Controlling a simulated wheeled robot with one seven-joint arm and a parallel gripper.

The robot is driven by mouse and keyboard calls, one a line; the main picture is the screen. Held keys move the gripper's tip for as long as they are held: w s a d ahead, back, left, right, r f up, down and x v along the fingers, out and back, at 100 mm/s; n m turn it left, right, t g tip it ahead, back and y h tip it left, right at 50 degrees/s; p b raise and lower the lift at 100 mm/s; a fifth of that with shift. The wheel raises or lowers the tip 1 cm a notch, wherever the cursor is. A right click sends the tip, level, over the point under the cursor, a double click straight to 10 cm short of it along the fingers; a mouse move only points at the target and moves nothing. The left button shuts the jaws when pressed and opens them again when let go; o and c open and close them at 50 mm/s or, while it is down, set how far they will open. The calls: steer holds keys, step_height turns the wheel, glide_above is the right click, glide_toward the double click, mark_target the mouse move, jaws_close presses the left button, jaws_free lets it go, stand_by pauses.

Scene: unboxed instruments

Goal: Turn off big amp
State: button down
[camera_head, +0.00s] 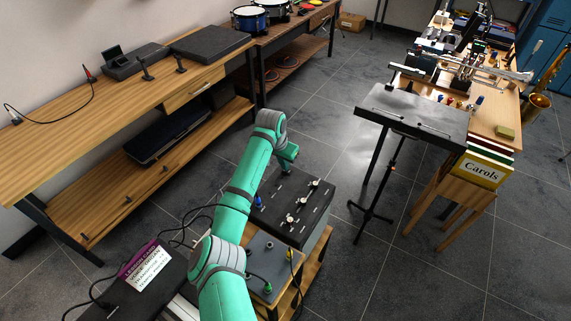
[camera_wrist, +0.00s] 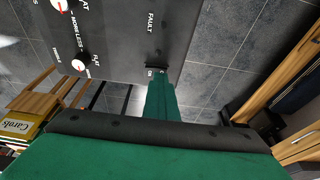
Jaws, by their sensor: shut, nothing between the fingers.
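The big amp (camera_head: 318,222) is a black box with a dark top panel and several white knobs, right of my arm in the head view. In the wrist view its panel (camera_wrist: 115,35) fills the upper left, with red-and-white knobs and a "FAULT" label. A small black switch (camera_wrist: 155,67) marked "ON" sits at the panel's edge. My gripper (camera_head: 287,168) is at the amp's far edge. In the wrist view the green gripper (camera_wrist: 160,80) is shut and empty, its tip right at the switch. I cannot tell whether it touches; the tip partly covers the switch area.
A smaller grey amp (camera_head: 262,247) with cables stands nearer, beside my arm. A black music stand (camera_head: 412,112) and a wooden stool with a "Carols" book (camera_head: 480,170) are to the right. A wooden workbench (camera_head: 120,100) runs along the left. Floor is clear beyond the amp.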

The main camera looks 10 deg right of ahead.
steer(key=shift+s, duration=0.35)
steer(key=shift+s+d+r, duration=0.1)
steer(key=shift+s+d, duration=0.2)
steer(key=shift+d, duration=0.15)
steer(key=w+v, duration=0.2)
steer(key=v, duration=1.1)
steer(key=shift+a+r, duration=0.45)
steer(key=shift+r, duration=0.05)
steer(key=shift+d, duration=0.1)
